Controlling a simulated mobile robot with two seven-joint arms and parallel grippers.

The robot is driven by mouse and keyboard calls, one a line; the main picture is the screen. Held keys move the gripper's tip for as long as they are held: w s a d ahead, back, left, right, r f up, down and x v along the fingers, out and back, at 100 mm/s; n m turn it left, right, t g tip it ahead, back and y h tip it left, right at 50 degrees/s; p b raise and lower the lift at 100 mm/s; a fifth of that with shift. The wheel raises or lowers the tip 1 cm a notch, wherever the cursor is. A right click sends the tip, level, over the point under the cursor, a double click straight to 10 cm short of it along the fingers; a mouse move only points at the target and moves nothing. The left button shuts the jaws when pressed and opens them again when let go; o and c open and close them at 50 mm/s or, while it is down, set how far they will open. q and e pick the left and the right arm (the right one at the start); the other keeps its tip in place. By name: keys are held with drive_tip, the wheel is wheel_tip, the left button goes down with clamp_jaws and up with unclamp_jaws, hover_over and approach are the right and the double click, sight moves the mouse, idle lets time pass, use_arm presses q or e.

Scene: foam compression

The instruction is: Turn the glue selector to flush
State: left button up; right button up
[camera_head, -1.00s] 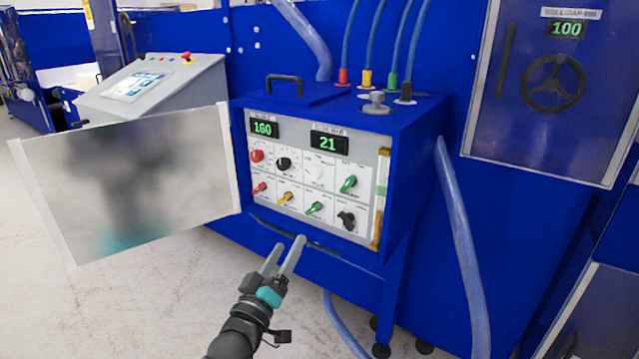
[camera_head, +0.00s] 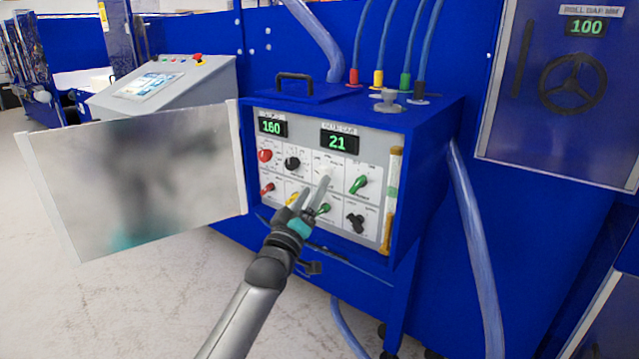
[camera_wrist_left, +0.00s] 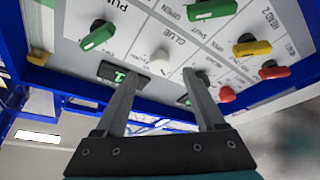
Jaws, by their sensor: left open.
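The glue selector is a white knob (camera_wrist_left: 160,62) beside the label "GLUE" on the white panel, which shows upside down in the left wrist view. In the head view the knob (camera_head: 324,173) is in the upper row, partly covered by a finger. My left gripper (camera_head: 314,186) is in front of the panel, open and empty. In the left wrist view its fingers (camera_wrist_left: 163,77) point at the panel, with the white knob showing between their tips. I cannot tell whether they touch it. The right gripper is not in view.
Red, black, green and yellow knobs surround the selector; a green one (camera_head: 360,184) is to its right. Displays (camera_head: 339,142) read 160 and 21. The open cover (camera_head: 140,180) stands left of the blue cabinet (camera_head: 430,140). Hoses (camera_head: 470,240) run at the right.

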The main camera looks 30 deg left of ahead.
sight(321, 176)
use_arm(q)
drive_tip(key=shift+b+x, duration=0.5)
drive_tip(key=shift+x, duration=1.7)
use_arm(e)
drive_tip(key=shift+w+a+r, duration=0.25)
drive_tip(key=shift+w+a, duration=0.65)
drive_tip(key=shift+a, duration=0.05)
use_arm(q)
clamp_jaws()
